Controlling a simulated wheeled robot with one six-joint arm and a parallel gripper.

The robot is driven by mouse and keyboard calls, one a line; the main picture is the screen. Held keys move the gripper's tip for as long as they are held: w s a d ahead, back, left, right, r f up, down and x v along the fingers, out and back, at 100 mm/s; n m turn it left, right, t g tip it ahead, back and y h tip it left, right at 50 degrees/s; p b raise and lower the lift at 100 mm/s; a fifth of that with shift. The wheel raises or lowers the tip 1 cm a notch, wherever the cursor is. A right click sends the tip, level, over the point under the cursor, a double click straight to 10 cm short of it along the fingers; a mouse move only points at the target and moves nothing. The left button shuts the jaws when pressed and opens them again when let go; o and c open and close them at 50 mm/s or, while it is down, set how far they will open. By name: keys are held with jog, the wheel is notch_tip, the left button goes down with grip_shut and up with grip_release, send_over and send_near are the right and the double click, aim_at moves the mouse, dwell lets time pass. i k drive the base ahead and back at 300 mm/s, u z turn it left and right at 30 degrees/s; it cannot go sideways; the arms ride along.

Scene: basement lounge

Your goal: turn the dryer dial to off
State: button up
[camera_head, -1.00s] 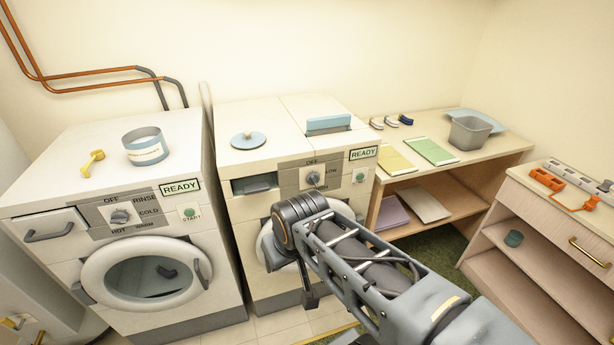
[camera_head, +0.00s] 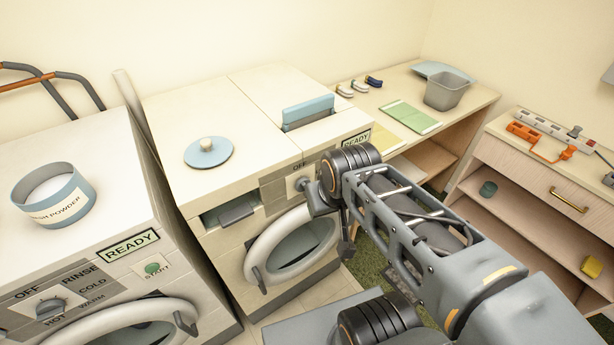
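The dryer (camera_head: 185,115) is the white machine in the middle, with a round door (camera_head: 290,250) at its front. Its grey control panel (camera_head: 272,193) shows the word OFF at the top. The dial (camera_head: 302,184) shows only as a small grey part beside my arm, so its pointing direction cannot be read. My arm's dark wrist covers the right part of the panel. My gripper (camera_head: 322,200) is at the panel, mostly hidden by the wrist. Its fingertips cannot be made out, nor whether they touch the dial.
The washer (camera_head: 110,170) stands at left, with a washing powder tub (camera_head: 55,195) on top. A blue lid (camera_head: 208,152) lies on the dryer. A shelf table (camera_head: 480,95) and a cabinet (camera_head: 550,165) stand at right. Floor shows below the dryer.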

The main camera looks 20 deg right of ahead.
aim_at(301, 185)
jog(key=k, duration=0.95)
jog(key=u, duration=0.25)
jog(key=i, duration=0.45)
jog(key=u, duration=0.05)
